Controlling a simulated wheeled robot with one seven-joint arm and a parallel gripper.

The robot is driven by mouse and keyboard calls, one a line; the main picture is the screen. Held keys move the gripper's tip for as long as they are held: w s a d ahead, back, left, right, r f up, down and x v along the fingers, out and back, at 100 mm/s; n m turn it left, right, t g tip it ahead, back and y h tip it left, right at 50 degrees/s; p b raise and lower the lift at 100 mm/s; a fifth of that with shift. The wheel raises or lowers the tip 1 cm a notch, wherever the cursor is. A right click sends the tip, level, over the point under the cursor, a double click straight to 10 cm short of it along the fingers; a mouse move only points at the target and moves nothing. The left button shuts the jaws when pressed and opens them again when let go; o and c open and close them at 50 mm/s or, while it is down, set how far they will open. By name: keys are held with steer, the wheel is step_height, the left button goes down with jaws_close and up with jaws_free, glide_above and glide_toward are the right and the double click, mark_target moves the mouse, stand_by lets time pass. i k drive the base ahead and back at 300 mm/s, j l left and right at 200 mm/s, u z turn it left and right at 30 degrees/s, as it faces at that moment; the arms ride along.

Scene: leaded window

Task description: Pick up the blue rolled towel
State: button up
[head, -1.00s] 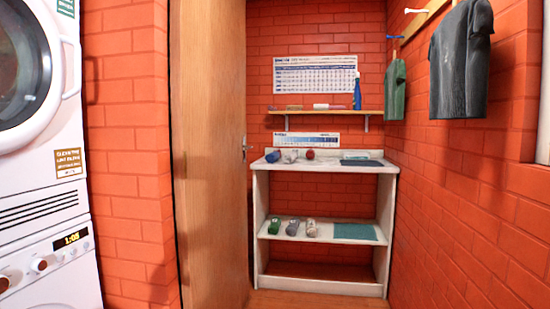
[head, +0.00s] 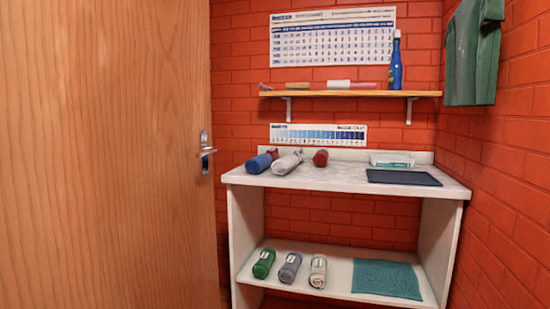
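The blue rolled towel (head: 259,162) lies at the left end of the white shelf unit's top (head: 330,174). A light grey rolled towel (head: 286,163) lies close to its right, and a small dark red thing shows just behind the two. A dark red roll (head: 320,158) lies further right on the same top. My gripper is not in view.
A wooden door (head: 105,150) with a metal handle (head: 206,152) fills the left. Green, grey and beige rolls and a teal mat (head: 387,278) lie on the lower shelf. A dark mat (head: 403,177) and a clear box (head: 391,159) are on the top's right. A wall shelf (head: 350,94) hangs above.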

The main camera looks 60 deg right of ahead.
mark_target(256, 166)
steer(key=l+z, duration=0.2)
steer(key=l, duration=0.2)
steer(key=i+l+z, duration=0.2)
steer(key=l, duration=0.15)
steer(key=i+l+z, duration=0.2)
steer(key=l, duration=0.15)
steer(key=l+z, duration=0.2)
steer(key=l, duration=0.2)
steer(key=i+l+z, duration=0.2)
steer(key=l, duration=0.1)
